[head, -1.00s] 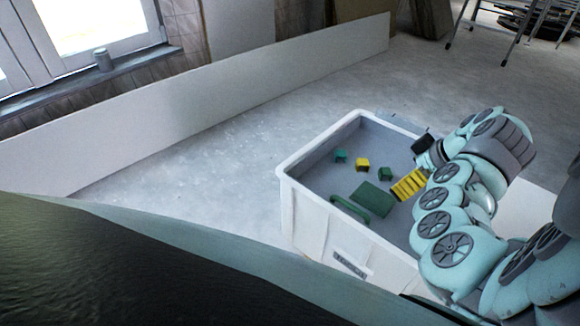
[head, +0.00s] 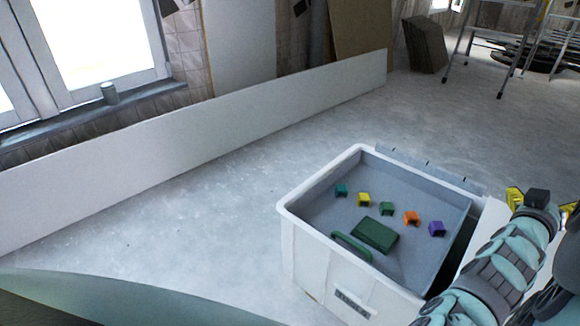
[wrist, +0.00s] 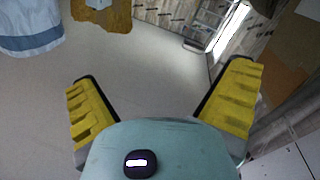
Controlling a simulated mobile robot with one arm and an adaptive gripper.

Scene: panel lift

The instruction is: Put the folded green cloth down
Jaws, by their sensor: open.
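The folded green cloth (head: 376,235) lies flat as a dark green rectangle inside the white crate (head: 290,222), on its grey floor towards the near side. My gripper (head: 541,205) is outside the crate, to its right in the head view, with its yellow fingers partly hidden behind my own arm. In the wrist view my gripper (wrist: 160,100) has its two yellow fingers spread wide with nothing between them. The cloth does not show in the wrist view.
In the crate stand several small blocks: teal (head: 341,190), yellow (head: 363,199), green (head: 387,209), orange (head: 411,218) and purple (head: 437,229). A green handle (head: 351,247) is by the near wall. A long white panel (head: 200,135) stands behind; floor between is clear. A ladder (head: 490,50) stands far right.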

